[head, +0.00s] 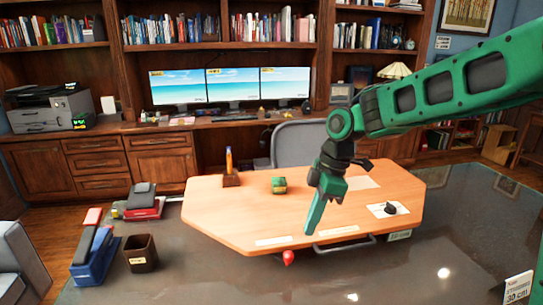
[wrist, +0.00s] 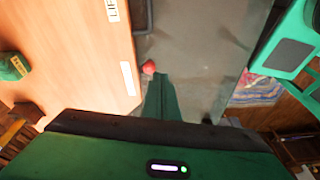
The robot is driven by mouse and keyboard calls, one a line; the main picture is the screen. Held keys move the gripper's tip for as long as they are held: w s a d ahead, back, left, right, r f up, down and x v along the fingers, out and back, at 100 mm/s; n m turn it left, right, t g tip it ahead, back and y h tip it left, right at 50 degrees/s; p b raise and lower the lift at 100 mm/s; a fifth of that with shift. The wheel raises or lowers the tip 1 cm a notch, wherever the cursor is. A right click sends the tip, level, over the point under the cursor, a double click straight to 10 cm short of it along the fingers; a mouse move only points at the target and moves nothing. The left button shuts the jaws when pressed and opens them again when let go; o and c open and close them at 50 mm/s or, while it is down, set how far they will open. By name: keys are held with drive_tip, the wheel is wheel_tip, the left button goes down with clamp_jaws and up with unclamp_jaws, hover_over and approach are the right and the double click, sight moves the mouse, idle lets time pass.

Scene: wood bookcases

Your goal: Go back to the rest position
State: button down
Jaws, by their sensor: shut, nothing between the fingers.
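My gripper (head: 309,230) is shut and empty. In the head view it points down over the front part of the wooden board (head: 225,215), and my green arm reaches in from the right. In the wrist view the closed fingers (wrist: 161,80) point toward a small red ball-like thing (wrist: 149,67) by the board's edge. This red thing also shows in the head view (head: 288,257), below the board's front edge and apart from the fingers.
On the board are a green block (head: 279,186), a brown holder (head: 231,180) and a dark knob on a white plate (head: 390,209). A chair (head: 298,143) stands behind. A sign (head: 517,289) stands front right.

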drive_tip(key=s+d+r+m+t+h, duration=0.1)
drive_tip(key=s+d+m, duration=0.25)
drive_tip(key=d, duration=0.35)
drive_tip(key=s+d+m+h, duration=0.1)
drive_tip(key=s+d+m, duration=0.1)
drive_tip(key=d+m, duration=0.45)
drive_tip(key=s+d+f+m, duration=0.2)
drive_tip(key=s+d+m, duration=1.2)
drive_tip(key=s, duration=0.7)
drive_tip(key=d, duration=0.3)
drive_tip(key=shift+s+f+m+h, duration=0.2)
drive_tip(key=shift+f+m+h, duration=0.1)
drive_tip(key=shift+h, duration=0.1)
drive_tip(key=shift+w+d+f, duration=0.1)
drive_tip(key=shift+w+f, duration=0.1)
drive_tip(key=shift+w, duration=0.4)
